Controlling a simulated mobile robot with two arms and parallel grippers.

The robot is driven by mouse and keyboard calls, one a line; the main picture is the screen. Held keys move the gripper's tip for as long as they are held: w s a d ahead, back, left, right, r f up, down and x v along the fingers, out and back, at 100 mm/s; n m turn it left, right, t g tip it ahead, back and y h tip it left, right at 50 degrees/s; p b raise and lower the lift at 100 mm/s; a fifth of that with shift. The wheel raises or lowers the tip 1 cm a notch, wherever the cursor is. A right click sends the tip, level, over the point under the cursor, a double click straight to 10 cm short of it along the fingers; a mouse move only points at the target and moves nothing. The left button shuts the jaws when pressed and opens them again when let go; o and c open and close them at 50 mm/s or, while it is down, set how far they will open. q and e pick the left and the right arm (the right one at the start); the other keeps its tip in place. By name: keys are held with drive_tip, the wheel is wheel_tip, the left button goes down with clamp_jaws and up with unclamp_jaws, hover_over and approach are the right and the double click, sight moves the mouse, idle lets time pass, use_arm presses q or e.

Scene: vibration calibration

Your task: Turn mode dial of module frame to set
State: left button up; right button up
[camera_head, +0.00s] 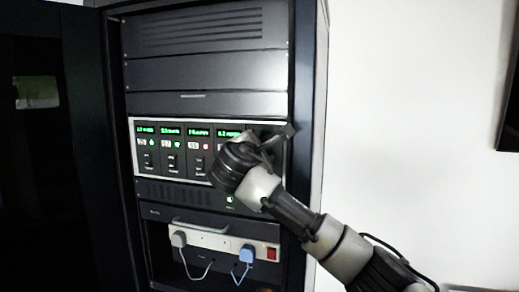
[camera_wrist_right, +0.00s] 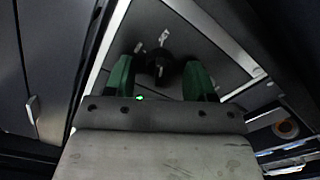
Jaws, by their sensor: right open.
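The module frame (camera_head: 180,129) is a silver-edged panel across the rack, with several dark modules that have green displays and small switches. My right gripper (camera_head: 240,150) is in front of its right part and hides much of the right-hand modules. In the right wrist view, a round black dial (camera_wrist_right: 159,64) sits on a dark panel, with small light marks around it. The green fingers of my right gripper (camera_wrist_right: 160,80) stand apart on either side of the dial. I cannot tell whether they touch it. My left gripper is not in view.
The modules sit in a dark rack cabinet (camera_head: 310,100) with its door (camera_head: 80,90) open on the left. Below, a white power strip (camera_head: 215,241) holds a white plug (camera_head: 179,239) and a blue plug (camera_head: 247,254). Blank panels (camera_head: 205,70) are above.

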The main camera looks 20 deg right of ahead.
drive_tip(key=shift+s+a, duration=0.1)
drive_tip(key=b+v, duration=0.4)
drive_tip(key=v, duration=0.6)
drive_tip(key=shift+s+a, duration=0.2)
drive_tip(key=shift+s, duration=0.05)
